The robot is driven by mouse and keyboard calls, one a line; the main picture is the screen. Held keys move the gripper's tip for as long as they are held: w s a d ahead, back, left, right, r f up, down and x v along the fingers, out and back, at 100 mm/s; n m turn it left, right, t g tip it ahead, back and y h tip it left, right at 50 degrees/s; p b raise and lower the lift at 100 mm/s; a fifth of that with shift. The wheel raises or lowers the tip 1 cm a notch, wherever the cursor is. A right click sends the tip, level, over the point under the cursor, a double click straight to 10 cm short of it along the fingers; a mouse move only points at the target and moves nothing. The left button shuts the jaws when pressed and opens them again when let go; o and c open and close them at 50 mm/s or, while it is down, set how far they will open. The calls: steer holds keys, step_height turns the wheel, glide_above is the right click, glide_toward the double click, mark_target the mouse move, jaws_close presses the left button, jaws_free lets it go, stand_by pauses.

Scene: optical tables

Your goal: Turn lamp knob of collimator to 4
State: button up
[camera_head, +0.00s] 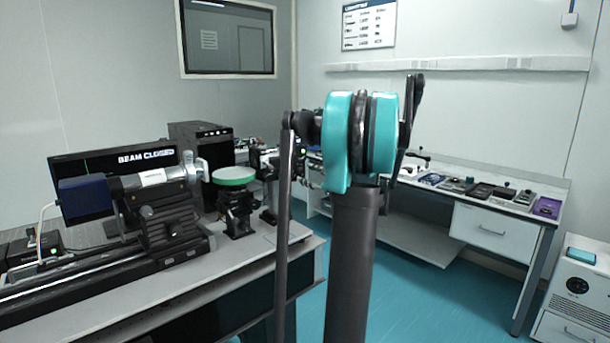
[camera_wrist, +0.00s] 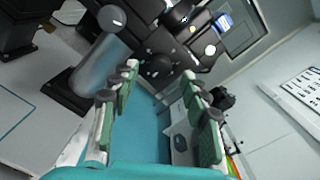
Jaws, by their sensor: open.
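The likely collimator is a silver-white tube (camera_head: 152,179) with a dark blue box at its left end, on a black mount at the left of the head view. I cannot make out a lamp knob or its setting. My gripper (camera_wrist: 160,72) is open and empty, with green-padded fingers apart. Between and beyond its tips in the wrist view is dark equipment (camera_wrist: 158,66) with round parts, apparently on the bench. I cannot tell whether these belong to the collimator. In the head view my arm hides part of the middle.
A monitor (camera_head: 68,162) reading "BEAM CLO..." stands behind the tube. A green-topped round stage (camera_head: 234,175) stands right of it. The bench's front edge (camera_head: 262,256) is bare. A side bench (camera_head: 440,206) carries small devices. Teal floor (camera_head: 420,285) is open between them.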

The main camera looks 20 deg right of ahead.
steer(key=v, duration=0.9)
steer(key=shift+s, duration=0.15)
steer(key=s+a+f+n+g, duration=0.35)
steer(key=a+f+n, duration=0.2)
steer(key=a, duration=0.25)
steer(key=s+a+f+n+g, duration=0.3)
steer(key=s+a+f+n, duration=0.1)
steer(key=a+f, duration=0.35)
steer(key=s+a+f+n+g, duration=0.35)
steer(key=a+f+n, duration=0.2)
steer(key=a, duration=0.35)
steer(key=s+f+n+g+h, duration=0.1)
steer(key=s+f+n+h, duration=0.2)
steer(key=s+f+n, duration=0.2)
steer(key=s+f+n+g+h, duration=0.1)
steer(key=s+f+n+h, duration=0.2)
steer(key=s, duration=0.8)
step_height(320, 180, down, 3)
steer(key=shift+a+n+g, duration=0.25)
steer(key=shift+n+g, duration=0.15)
steer(key=shift+n, duration=0.7)
